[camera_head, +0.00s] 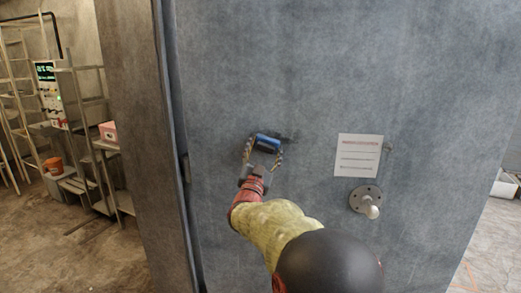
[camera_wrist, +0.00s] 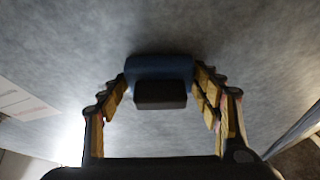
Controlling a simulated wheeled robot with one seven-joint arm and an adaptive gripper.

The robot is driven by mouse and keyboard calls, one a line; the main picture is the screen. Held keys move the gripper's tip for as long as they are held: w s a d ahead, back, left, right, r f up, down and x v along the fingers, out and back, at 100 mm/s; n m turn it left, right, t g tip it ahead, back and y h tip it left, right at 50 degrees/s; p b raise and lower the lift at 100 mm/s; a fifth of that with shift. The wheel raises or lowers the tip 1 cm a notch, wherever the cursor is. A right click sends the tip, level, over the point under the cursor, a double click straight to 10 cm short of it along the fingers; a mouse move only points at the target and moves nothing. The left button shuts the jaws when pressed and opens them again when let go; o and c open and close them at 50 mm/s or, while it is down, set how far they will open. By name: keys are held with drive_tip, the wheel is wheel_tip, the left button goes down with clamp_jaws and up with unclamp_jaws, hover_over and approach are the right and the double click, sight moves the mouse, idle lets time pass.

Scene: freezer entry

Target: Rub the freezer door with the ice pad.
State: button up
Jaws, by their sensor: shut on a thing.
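The freezer door (camera_head: 300,80) is a large grey upright panel that fills the middle of the head view. The ice pad (camera_head: 267,142) is a blue block with a dark grip, and it also shows in the wrist view (camera_wrist: 160,68). My gripper (camera_head: 263,152) is shut on the ice pad, with one finger on each side of it. The pad is at the door's face, left of the paper notice; whether it touches the surface I cannot tell. The dark grip (camera_wrist: 160,95) faces my palm.
A white paper notice (camera_head: 358,155) is on the door, with a round metal handle (camera_head: 366,201) below it. Metal shelves (camera_head: 85,140) with a pink box (camera_head: 108,131) stand at the left. An orange bucket (camera_head: 53,165) is further left. The door around the pad is clear.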

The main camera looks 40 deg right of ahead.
sight(256, 142)
drive_tip(key=shift+s+d+f, duration=0.1)
drive_tip(key=shift+s+d, duration=1.35)
drive_tip(key=shift+s, duration=0.25)
drive_tip(key=shift+s+d+r, duration=0.1)
drive_tip(key=shift+s+d, duration=1.4)
drive_tip(key=shift+s, duration=0.25)
drive_tip(key=shift+s+d+f, duration=0.1)
drive_tip(key=shift+s+d, duration=1.35)
drive_tip(key=shift+s, duration=0.25)
drive_tip(key=shift+r, duration=0.75)
drive_tip(key=shift+a+r, duration=0.1)
drive_tip(key=shift+w+a, duration=0.95)
drive_tip(key=shift+w, duration=0.3)
drive_tip(key=shift+w+a, duration=1.45)
drive_tip(key=shift+w, duration=0.3)
drive_tip(key=shift+w+a, duration=1.5)
drive_tip(key=shift+w, duration=0.2)
drive_tip(key=shift+w+a, duration=1.45)
drive_tip(key=shift+w, duration=0.3)
drive_tip(key=shift+s+a, duration=0.95)
drive_tip(key=shift+a, duration=0.2)
drive_tip(key=shift+s+a, duration=0.9)
drive_tip(key=shift+a, duration=0.2)
drive_tip(key=shift+s, duration=0.1)
